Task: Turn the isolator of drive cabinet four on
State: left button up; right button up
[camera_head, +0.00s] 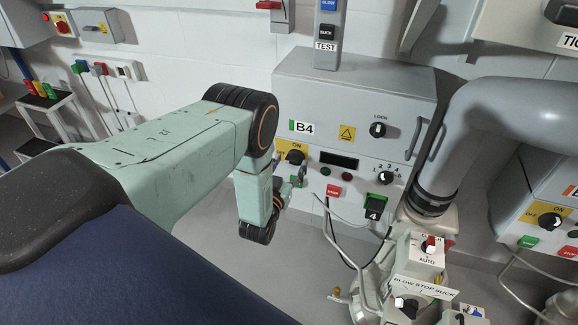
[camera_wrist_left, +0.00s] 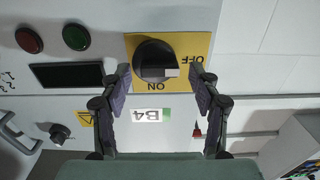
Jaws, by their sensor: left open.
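Drive cabinet four (camera_head: 365,98) is a grey box labelled B4 on the wall. Its isolator, a black rotary knob (camera_head: 296,157) on a yellow plate, is at the cabinet's left; my gripper partly covers that area. In the left wrist view, which is upside down, the isolator knob (camera_wrist_left: 152,56) shows clearly. Its pale pointer faces right, towards OFF; ON is printed below. My left gripper (camera_wrist_left: 160,78) is open, with its fingers on either side of the knob and apart from it. It also shows in the head view (camera_head: 290,184). My right gripper is not seen.
The cabinet also bears a LOCK knob (camera_head: 378,130), a dark display (camera_head: 339,160), a red STOP button (camera_head: 333,190) and a numbered selector (camera_head: 386,177). A large grey pipe (camera_head: 480,120) stands close at right. Another cabinet (camera_head: 535,200) with a yellow isolator plate is farther right.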

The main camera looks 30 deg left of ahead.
pick_arm(q)
jog(key=shift+d+r, duration=0.1)
jog(key=c, duration=1.2)
jog(key=shift+o, duration=0.2)
